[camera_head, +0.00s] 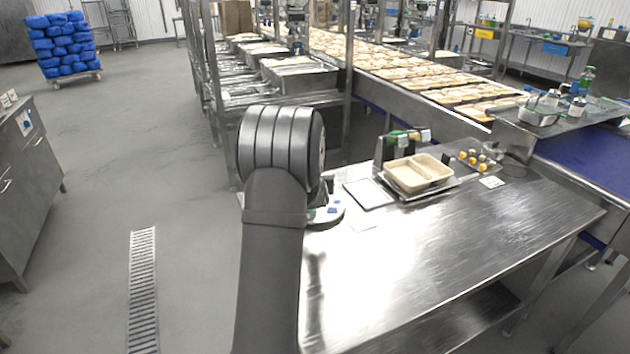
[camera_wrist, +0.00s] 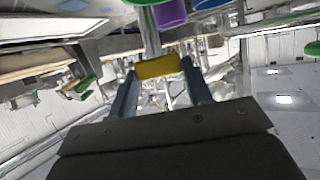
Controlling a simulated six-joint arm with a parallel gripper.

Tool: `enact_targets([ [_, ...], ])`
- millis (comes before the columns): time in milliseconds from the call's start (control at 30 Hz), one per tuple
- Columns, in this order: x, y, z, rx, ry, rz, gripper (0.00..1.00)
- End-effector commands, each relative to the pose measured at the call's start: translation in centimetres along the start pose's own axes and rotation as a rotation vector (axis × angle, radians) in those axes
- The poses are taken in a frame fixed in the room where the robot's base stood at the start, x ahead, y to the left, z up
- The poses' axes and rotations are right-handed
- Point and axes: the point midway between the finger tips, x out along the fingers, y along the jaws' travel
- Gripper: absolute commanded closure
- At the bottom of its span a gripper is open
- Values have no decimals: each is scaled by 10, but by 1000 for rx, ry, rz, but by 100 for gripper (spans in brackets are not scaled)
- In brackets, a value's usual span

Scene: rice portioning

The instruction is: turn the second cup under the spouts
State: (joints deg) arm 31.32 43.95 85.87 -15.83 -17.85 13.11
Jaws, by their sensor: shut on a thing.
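In the wrist view my gripper (camera_wrist: 159,66) is closed on a short yellow piece (camera_wrist: 158,68), which lies crosswise between the two fingers. Beyond it, at the top edge, are a purple cup-like thing (camera_wrist: 171,13), a blue one (camera_wrist: 208,4) and a green rim (camera_wrist: 148,2), all cut off by the frame. I cannot tell which is the second cup, and no spouts show clearly. In the head view my arm hides my gripper. A pale round base (camera_head: 331,215) with blue and green bits shows just right of my arm, at the table's left edge.
The steel table (camera_head: 430,250) is mostly clear at its front. At its back are a beige two-compartment tray (camera_head: 418,172), a flat pale plate (camera_head: 368,193), a dark device (camera_head: 392,147) and several small yellow-topped items (camera_head: 480,156). A conveyor (camera_head: 590,165) runs behind.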

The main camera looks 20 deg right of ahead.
Motion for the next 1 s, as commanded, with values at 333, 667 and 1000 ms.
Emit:
enact_targets([
  [333, 0, 3, 0, -43, 1, -103, 96],
  [667, 1, 5, 0, -88, 0, -210, 96],
  [1000, 1, 7, -1, -138, 1, -331, 96],
])
